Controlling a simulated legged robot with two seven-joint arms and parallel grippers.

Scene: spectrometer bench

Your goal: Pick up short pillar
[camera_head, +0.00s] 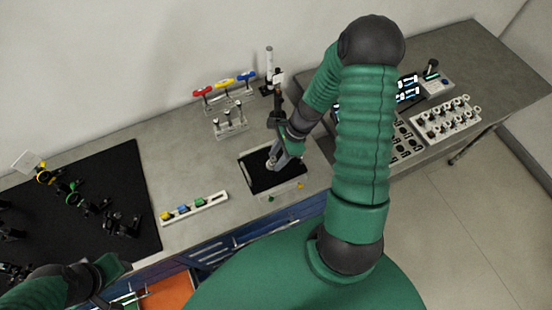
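My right arm reaches over the bench, and its gripper (272,164) points down at the black-topped square plate (262,184) in the middle. Its fingers are small and partly covered by the wrist; I cannot tell whether they are open or shut, or whether a short pillar is between them. Behind it stand a dark upright post (278,104) and a taller white-topped post (269,56); no short pillar can be clearly told apart. My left gripper (116,296) is at the lower left edge near an open drawer, partly cut off.
A black breadboard (125,165) with several optical mounts lies at left. A white strip (195,208) with coloured blocks lies near the front edge. Red, yellow and blue-handled valves (224,86) stand at the back. A knob panel (446,120) is at right. An orange-lined drawer (170,294) is open below.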

